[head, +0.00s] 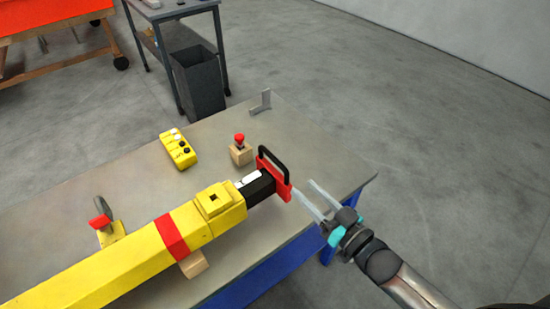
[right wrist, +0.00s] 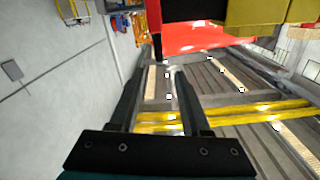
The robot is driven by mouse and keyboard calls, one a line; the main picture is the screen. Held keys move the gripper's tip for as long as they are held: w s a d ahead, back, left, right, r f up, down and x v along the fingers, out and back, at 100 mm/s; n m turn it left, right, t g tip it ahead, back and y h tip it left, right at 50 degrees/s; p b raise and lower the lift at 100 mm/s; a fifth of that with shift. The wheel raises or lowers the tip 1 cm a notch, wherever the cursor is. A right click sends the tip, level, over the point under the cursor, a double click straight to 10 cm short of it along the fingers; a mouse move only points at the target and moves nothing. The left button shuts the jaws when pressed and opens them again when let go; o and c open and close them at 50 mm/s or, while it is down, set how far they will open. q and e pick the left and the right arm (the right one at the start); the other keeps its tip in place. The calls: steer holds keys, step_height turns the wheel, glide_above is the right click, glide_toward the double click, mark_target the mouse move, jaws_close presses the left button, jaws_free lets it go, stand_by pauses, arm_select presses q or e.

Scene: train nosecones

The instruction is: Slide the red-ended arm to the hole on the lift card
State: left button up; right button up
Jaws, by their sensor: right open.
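A yellow beam (head: 120,265) with a red band (head: 172,236) lies across the table. A black arm (head: 258,188) comes out of its right end and ends in a red plate (head: 284,191) with a black handle (head: 272,158). White labels (head: 247,178) are on the black arm; I cannot tell whether one is the lift card, and no hole is clear. My right gripper (head: 306,189) is open and empty, its fingertips close to the red plate's right side. My left gripper is not in view.
A yellow button box (head: 179,149) and a red button on a wooden block (head: 241,153) stand behind the beam. A red-handled clamp (head: 104,222) is at left, a grey bracket (head: 261,102) at the far corner. Floor right of the table (head: 325,150) is clear.

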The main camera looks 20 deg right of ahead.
mark_target(263, 150)
steer(key=b+x, duration=0.1)
steer(key=x, duration=1.1)
steer(key=shift+w+a+f, duration=0.1)
steer(key=shift+w, duration=0.3)
jaws_close()
stand_by(0.9)
